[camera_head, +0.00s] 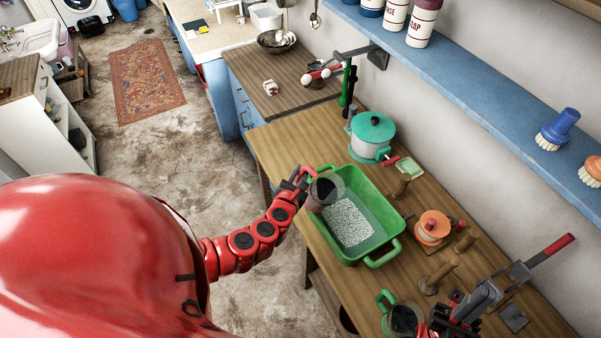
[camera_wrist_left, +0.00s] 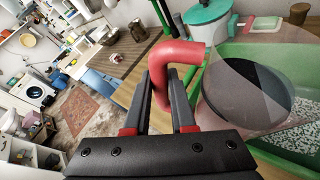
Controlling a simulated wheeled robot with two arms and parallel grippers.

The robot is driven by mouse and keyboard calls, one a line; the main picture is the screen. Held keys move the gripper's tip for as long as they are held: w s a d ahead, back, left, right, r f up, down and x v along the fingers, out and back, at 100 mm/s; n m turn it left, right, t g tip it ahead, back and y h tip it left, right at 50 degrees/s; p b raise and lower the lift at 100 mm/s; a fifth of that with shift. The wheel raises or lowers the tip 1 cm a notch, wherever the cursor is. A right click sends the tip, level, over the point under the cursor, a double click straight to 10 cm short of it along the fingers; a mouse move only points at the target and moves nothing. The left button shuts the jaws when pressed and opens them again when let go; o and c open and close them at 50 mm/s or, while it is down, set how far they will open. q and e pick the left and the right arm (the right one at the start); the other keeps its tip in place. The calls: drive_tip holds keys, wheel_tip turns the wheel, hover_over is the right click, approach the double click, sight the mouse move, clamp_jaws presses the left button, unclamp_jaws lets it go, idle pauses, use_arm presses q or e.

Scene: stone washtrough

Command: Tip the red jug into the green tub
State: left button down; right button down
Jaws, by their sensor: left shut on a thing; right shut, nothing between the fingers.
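The red jug (camera_head: 327,192) has a see-through body, a red handle and dark contents. It is over the left part of the green tub (camera_head: 379,208). My left gripper (camera_head: 301,181) is shut on its handle. In the left wrist view, the fingers (camera_wrist_left: 163,95) straddle the red handle, and the jug body (camera_wrist_left: 240,105) with dark contents is to the right, near the tub (camera_wrist_left: 300,55). I cannot tell its exact tilt. Pale speckled grains lie on the tub's floor. My right gripper (camera_head: 445,318) is shut and empty, beside a green-handled jug (camera_head: 404,319).
A pot with a teal lid (camera_head: 371,127) stands behind the tub. An orange-topped item (camera_head: 432,227) and wooden pegs (camera_head: 436,279) stand to its right. A blue shelf (camera_head: 470,85) with brushes runs along the wall. The floor (camera_head: 190,160) at left is open.

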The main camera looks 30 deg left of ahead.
sight(310, 173)
use_arm(q)
drive_tip(key=shift+d+r+m+t+y, duration=0.3)
drive_tip(key=shift+r+m+t+y, duration=0.1)
drive_tip(key=shift+r+m, duration=0.25)
drive_tip(key=shift+s+d+r+m+t+y, duration=0.1)
drive_tip(key=shift+d+r+m+t+y, duration=0.25)
drive_tip(key=shift+d+r+m, duration=0.3)
drive_tip(key=shift+f, duration=0.15)
idle(0.5)
drive_tip(key=shift+s+d+m+y, duration=0.15)
drive_tip(key=shift+d+m+y, duration=0.1)
drive_tip(key=shift+d+m, duration=0.45)
drive_tip(key=shift+r+m+t+b, duration=0.25)
drive_tip(key=shift+m+b, duration=0.05)
